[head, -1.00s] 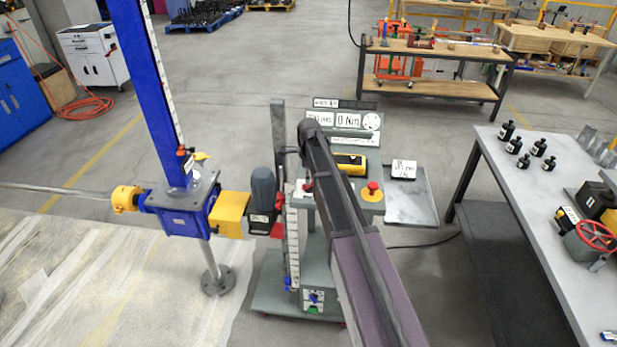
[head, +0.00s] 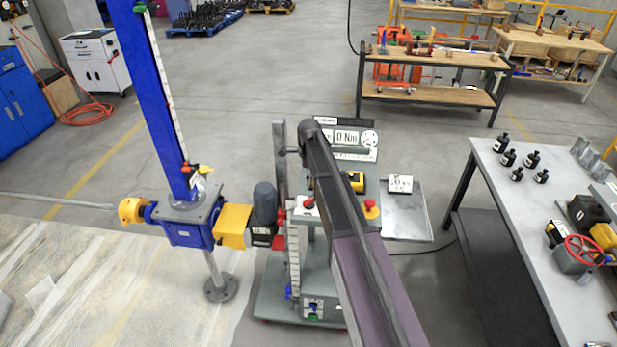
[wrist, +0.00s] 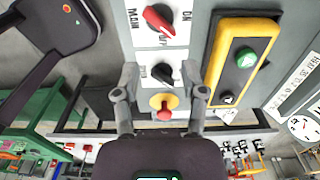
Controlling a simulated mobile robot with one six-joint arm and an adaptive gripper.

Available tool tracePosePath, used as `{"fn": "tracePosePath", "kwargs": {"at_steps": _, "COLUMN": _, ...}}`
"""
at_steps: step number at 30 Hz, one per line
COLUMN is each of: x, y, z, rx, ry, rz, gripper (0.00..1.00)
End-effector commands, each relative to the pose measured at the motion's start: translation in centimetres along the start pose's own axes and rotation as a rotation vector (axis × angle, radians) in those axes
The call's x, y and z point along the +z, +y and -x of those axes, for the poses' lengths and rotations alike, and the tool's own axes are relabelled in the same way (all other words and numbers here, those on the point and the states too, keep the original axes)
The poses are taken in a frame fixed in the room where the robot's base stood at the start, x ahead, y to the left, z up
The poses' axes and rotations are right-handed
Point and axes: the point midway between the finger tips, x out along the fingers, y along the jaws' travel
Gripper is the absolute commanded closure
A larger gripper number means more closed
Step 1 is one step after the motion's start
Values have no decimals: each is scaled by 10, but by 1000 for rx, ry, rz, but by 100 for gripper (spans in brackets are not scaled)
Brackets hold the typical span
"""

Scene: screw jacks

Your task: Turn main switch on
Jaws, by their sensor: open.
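The main switch (wrist: 160,20) is a red rotary knob on a white plate lettered MAIN, ON and OFF, at the top of the wrist view. Its grip lies diagonally, from upper left to lower right. In the head view a red knob on a white plate (head: 308,203) shows on the cart panel, left of my arm. My gripper (wrist: 162,98) is open and empty in the wrist view. Its two fingers are apart, below the main switch in the picture, on either side of the black selector and the emergency stop. My arm hides the gripper in the head view.
A black selector (wrist: 165,74) and a red emergency stop (wrist: 164,108) sit below the switch in the wrist view. A yellow box with a green button (wrist: 246,58) is to the right. The blue jack (head: 190,222) stands left of the cart; a bench (head: 520,215) stands right.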

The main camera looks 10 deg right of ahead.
Motion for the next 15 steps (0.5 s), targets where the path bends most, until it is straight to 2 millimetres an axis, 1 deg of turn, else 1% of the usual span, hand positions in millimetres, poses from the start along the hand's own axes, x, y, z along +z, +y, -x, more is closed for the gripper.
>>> {"fn": "tracePosePath", "kwargs": {"at_steps": 1, "x": 0, "y": 0, "z": 9, "rx": 0, "ry": 0, "rz": 0, "gripper": 46}}
{"fn": "tracePosePath", "kwargs": {"at_steps": 3, "x": 0, "y": 0, "z": 14, "rx": 0, "ry": 0, "rz": 0, "gripper": 46}}
{"fn": "tracePosePath", "kwargs": {"at_steps": 15, "x": 0, "y": 0, "z": 35, "rx": 0, "ry": 0, "rz": 0, "gripper": 46}}
